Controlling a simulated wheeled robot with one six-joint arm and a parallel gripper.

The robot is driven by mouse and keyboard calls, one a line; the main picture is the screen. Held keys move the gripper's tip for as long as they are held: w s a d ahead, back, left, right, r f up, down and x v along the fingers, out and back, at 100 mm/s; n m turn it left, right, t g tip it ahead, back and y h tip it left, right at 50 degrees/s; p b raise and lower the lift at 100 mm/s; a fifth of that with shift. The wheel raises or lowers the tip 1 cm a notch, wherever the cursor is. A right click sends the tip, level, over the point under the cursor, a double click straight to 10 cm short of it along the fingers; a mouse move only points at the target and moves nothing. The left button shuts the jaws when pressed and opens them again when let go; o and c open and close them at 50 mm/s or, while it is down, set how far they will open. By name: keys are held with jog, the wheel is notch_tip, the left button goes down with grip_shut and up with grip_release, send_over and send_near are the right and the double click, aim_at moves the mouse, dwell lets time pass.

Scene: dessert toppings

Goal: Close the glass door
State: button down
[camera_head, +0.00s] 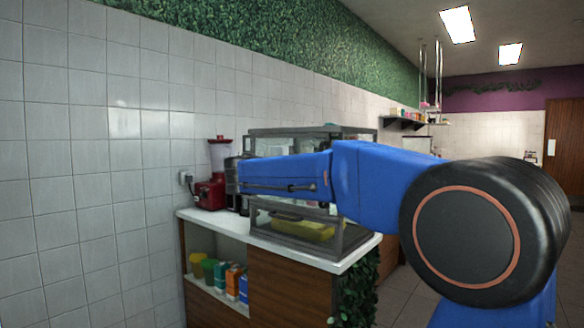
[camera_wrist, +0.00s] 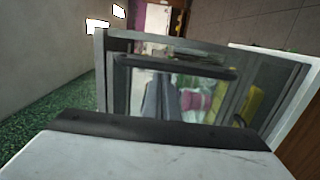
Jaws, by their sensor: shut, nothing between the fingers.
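A glass display case with a dark grey frame (camera_head: 345,245) stands on the white counter. My blue arm crosses in front and hides much of it. In the wrist view a framed glass panel with a long dark bar (camera_wrist: 175,66) fills the middle; it appears to be the glass door. Pink, white and yellow shapes show through the glass. I cannot tell how far the door stands open. My gripper (camera_head: 232,179) is at the dark end of my arm, left of the case. It is shut and empty. Its fingertips are not clear, nor whether it touches the door.
A red blender (camera_head: 212,187) stands left of the case near the tiled wall (camera_head: 80,150). Several packages (camera_head: 225,278) sit on the shelf below the white countertop (camera_head: 225,226). Leafy greenery (camera_head: 355,292) covers the counter's right end. Open floor (camera_head: 395,300) lies to the right.

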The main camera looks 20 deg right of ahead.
jog(key=shift+s+d, duration=0.35)
jog(key=shift+s, duration=0.3)
jog(key=shift+s+d, duration=0.4)
jog(key=shift+s, duration=0.2)
jog(key=shift+s+d, duration=0.35)
jog(key=shift+s, duration=0.3)
